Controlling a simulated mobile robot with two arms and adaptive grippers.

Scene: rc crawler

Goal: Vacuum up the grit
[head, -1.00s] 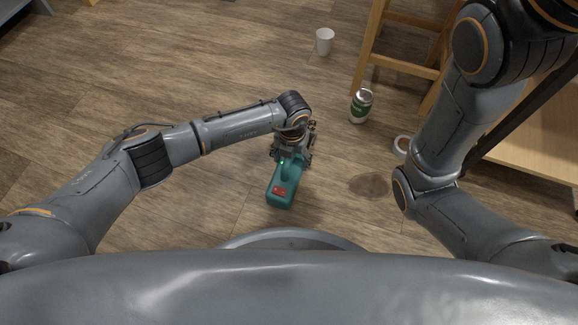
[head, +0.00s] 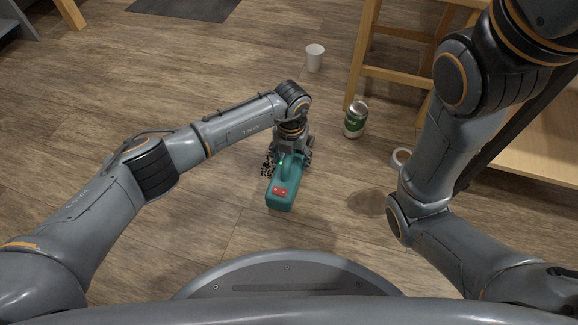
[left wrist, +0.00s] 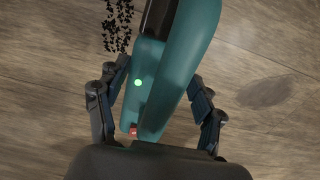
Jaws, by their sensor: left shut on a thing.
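A teal handheld vacuum (head: 281,195) with a red patch is on or just above the wood floor in front of my base. My left gripper (head: 292,152) is shut on it from above. In the left wrist view the vacuum's teal body (left wrist: 178,65) runs between the two fingers, with a small green light showing. Black grit (head: 267,165) lies on the floor just left of the vacuum. It also shows as a strip of dark specks in the left wrist view (left wrist: 118,24). The vacuum's nozzle is hidden. My right gripper is not visible, only its arm.
A white cup (head: 315,57) stands farther back. A green-and-white can (head: 356,119) stands right of the vacuum, near a wooden stool (head: 402,74). A roll of tape (head: 399,156) and a dark stain (head: 366,202) lie by my right arm. Floor on the left is clear.

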